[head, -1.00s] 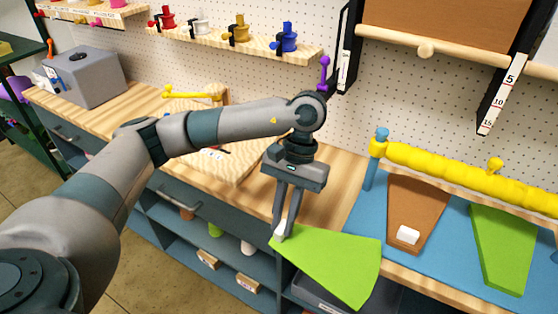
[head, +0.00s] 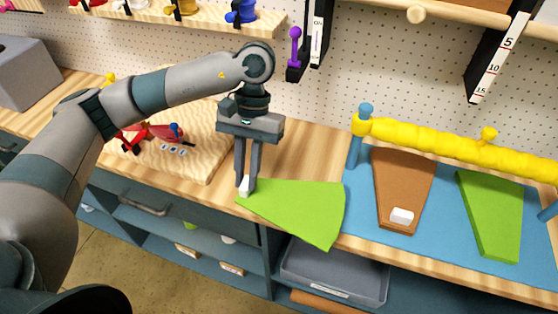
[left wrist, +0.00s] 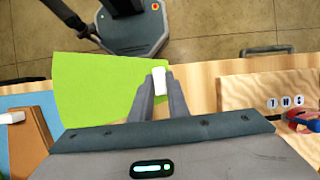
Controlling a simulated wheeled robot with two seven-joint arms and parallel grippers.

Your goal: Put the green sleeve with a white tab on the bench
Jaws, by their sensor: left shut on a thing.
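The green sleeve with a white tab (head: 298,210) is flat and fan-shaped, over the front part of the wooden bench (head: 312,152). Its lower corner reaches past the front edge. My left gripper (head: 245,187) points down and is shut on the white tab at the sleeve's narrow end. The left wrist view also shows the sleeve (left wrist: 100,90) and the tab (left wrist: 159,78) between the fingertips (left wrist: 160,88). I cannot tell whether the sleeve touches the bench. My right gripper is not in view.
Right of it, a blue mat (head: 448,222) bears a brown sleeve (head: 402,180) with a white tab and another green sleeve (head: 490,215), below a yellow roll (head: 440,138). A wooden board (head: 195,158) with small red items lies left. A grey bin (head: 335,275) sits under the bench.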

